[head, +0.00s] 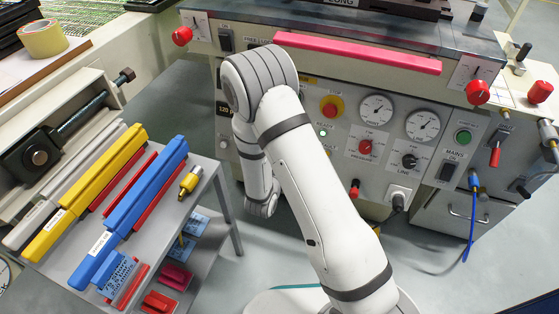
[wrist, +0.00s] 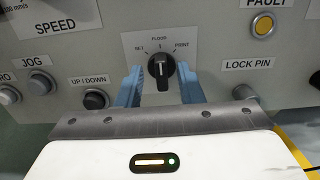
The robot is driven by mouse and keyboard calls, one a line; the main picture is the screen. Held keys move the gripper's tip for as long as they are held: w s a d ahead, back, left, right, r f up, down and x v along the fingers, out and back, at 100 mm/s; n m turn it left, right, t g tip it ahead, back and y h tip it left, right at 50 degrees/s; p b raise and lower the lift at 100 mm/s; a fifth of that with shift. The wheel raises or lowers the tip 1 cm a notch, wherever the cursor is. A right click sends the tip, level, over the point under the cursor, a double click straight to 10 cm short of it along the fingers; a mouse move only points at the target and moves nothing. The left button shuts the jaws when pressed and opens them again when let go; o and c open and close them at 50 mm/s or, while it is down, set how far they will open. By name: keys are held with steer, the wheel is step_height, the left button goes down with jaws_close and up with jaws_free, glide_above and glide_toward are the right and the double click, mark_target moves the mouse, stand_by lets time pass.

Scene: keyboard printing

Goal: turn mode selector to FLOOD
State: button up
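The mode selector (wrist: 161,66) is a round black knob on the grey panel in the wrist view, with the labels SET on the left, FLOOD at the top and PRINT on the right. Its white mark looks close to upright, toward FLOOD. My gripper (wrist: 160,74) is open, with one blue finger on each side of the knob. Small gaps seem to show between fingers and knob; contact cannot be told for sure. In the head view my white arm hides the gripper and the selector.
Near the selector are an UP/DOWN knob (wrist: 96,99), a JOG knob (wrist: 40,83), a LOCK PIN (wrist: 243,92) and a yellow FAULT lamp (wrist: 263,25). A grey cart (head: 214,168) with blue and yellow squeegees stands left of my arm. A red bar (head: 357,60) runs above the panel.

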steer(key=p+v, duration=0.2)
steer(key=v, duration=0.5)
steer(key=shift+s, duration=0.4)
steer(key=shift+a+r, duration=0.1)
steer(key=shift+a, duration=0.05)
